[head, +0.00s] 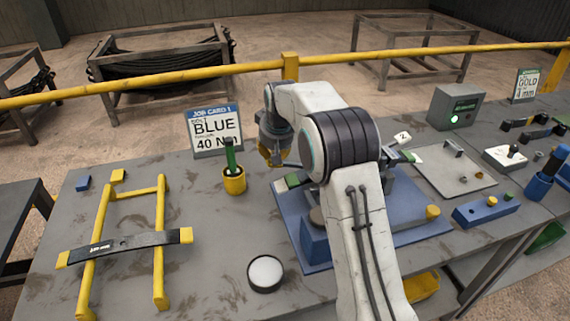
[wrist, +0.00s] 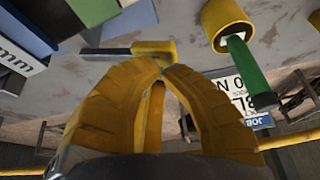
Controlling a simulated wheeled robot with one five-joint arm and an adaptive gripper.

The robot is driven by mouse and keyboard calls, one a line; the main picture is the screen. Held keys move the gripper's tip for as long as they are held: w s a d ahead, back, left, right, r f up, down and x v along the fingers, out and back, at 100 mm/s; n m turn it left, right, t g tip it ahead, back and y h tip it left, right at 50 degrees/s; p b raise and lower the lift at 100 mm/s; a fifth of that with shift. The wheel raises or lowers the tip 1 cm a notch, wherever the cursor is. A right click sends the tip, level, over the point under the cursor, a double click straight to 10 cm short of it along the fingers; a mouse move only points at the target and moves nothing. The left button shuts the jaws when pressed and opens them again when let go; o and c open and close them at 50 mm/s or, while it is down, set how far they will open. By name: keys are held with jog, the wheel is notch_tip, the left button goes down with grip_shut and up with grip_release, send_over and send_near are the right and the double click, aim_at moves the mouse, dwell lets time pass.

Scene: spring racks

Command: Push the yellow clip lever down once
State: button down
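The yellow clip lever (wrist: 153,48) shows in the wrist view as a yellow end piece on a grey bar (wrist: 106,52). My gripper (wrist: 161,69) has yellow ribbed fingers whose tips meet, with nothing seen between them. The tips overlap the lever's near edge in that view; I cannot tell whether they touch it. In the head view my gripper (head: 269,155) points down at the left side of the blue fixture (head: 318,252), right of the yellow cup. My arm hides much of the fixture, and the lever is not clear there.
A yellow cup (head: 234,184) with a green-handled tool (head: 231,158) stands close left of my gripper, before a job card (head: 215,130). A round white-topped puck (head: 266,272) sits in front.

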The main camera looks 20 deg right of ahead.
jog(key=shift+f+b, duration=1.9)
jog(key=shift+f, duration=0.8)
jog(key=shift+r+p, duration=4.35)
jog(key=shift+r, duration=0.75)
jog(key=shift+s+r, duration=0.15)
jog(key=shift+r, duration=0.05)
jog(key=s+r, duration=0.4)
jog(key=s, duration=0.5)
jog(key=s+r, duration=0.5)
jog(key=s, duration=0.4)
jog(key=s+f, duration=0.2)
jog(key=s, duration=0.9)
jog(key=s+f, duration=0.2)
jog(key=s, duration=0.9)
jog(key=shift+s, duration=0.25)
